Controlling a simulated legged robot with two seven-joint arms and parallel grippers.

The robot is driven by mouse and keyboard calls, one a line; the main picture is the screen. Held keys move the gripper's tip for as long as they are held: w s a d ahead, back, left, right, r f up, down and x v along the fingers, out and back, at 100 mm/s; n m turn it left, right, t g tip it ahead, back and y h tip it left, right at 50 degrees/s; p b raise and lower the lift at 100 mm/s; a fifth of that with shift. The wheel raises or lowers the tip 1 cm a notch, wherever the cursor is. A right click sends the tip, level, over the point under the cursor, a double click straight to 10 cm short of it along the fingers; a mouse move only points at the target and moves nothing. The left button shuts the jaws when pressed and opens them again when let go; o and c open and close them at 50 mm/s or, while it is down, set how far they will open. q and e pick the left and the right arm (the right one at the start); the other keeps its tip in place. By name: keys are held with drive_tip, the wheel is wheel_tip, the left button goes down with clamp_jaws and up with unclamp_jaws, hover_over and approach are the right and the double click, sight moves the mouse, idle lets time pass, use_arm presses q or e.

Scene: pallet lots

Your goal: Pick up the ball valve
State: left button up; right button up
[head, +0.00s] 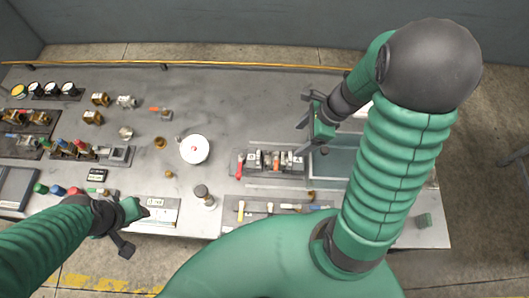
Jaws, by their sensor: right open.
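A small fitting with an orange lever (154,109) lies on the grey table, left of centre; it looks like the ball valve, though it is too small to be sure. My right gripper (306,122) is open and empty above the table, well to the right of this fitting. It is near the back edge of a tray of tools and parts. My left gripper (133,228) is over the table's front edge, below and left of the fitting. Nothing shows in it, and its finger gap is unclear.
A round white dish (194,149) stands mid-table. Several brass fittings (92,117) and small jars (69,89) are at the left. A dark tray (247,173) with a red-handled item is at the right. Bare table lies between the dish and my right gripper.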

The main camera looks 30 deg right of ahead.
sight(279, 157)
drive_tip(key=x, duration=0.3)
drive_tip(key=b+x, duration=0.1)
drive_tip(key=x, duration=0.2)
drive_tip(key=b+x, duration=0.1)
drive_tip(key=x, duration=0.3)
drive_tip(key=shift+s+a, duration=0.2)
drive_tip(key=shift+a, duration=0.2)
drive_tip(key=x, duration=0.3)
drive_tip(key=shift+s+d+b, duration=0.15)
drive_tip(key=shift+b, duration=0.15)
drive_tip(key=f, duration=0.1)
drive_tip(key=w+f, duration=0.1)
drive_tip(key=shift+w+f, duration=0.15)
drive_tip(key=shift+f, duration=0.15)
drive_tip(key=shift+w+f, duration=0.1)
drive_tip(key=shift+w, duration=0.1)
drive_tip(key=shift+s+a, duration=0.15)
drive_tip(key=shift+a, duration=0.1)
drive_tip(key=shift+c, duration=0.6)
drive_tip(key=shift+s+a+r, duration=0.15)
drive_tip(key=shift+s+r, duration=0.05)
drive_tip(key=shift+r, duration=0.1)
drive_tip(key=c, duration=0.5)
use_arm(q)
drive_tip(key=f, duration=0.3)
drive_tip(key=shift+s+a+f, duration=0.15)
drive_tip(key=shift+s+a, duration=0.2)
use_arm(e)
clamp_jaws()
